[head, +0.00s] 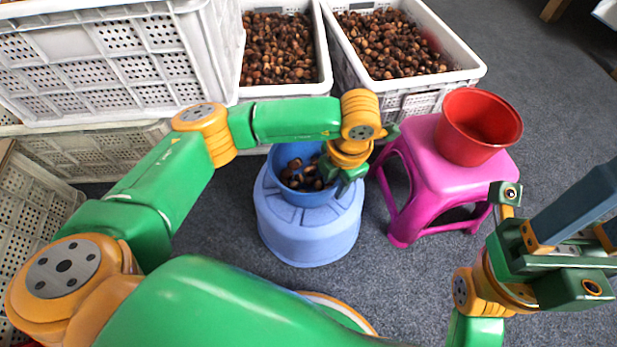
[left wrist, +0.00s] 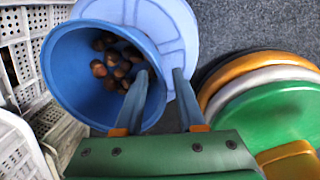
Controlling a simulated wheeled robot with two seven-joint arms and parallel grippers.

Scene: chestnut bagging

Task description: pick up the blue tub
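The blue tub (head: 284,160) holds several chestnuts and stands on a light blue upturned bucket (head: 310,228). It also shows in the left wrist view (left wrist: 72,75), where its mouth looks tilted by the camera angle. My left gripper (head: 347,178) is at the tub's right rim. In the left wrist view my left gripper (left wrist: 165,75) is open, with one finger over the inside of the tub and the other outside its wall. A gap shows between the fingers. My right gripper (head: 597,212) is at the right edge, open and empty, its fingertips cut off by the frame.
A red bucket (head: 477,125) stands on a pink stool (head: 425,150) right of the tub. White crates (head: 455,76) of chestnuts stand behind. More white crates (head: 110,65) are stacked at the left. Grey floor is clear between bucket and stool.

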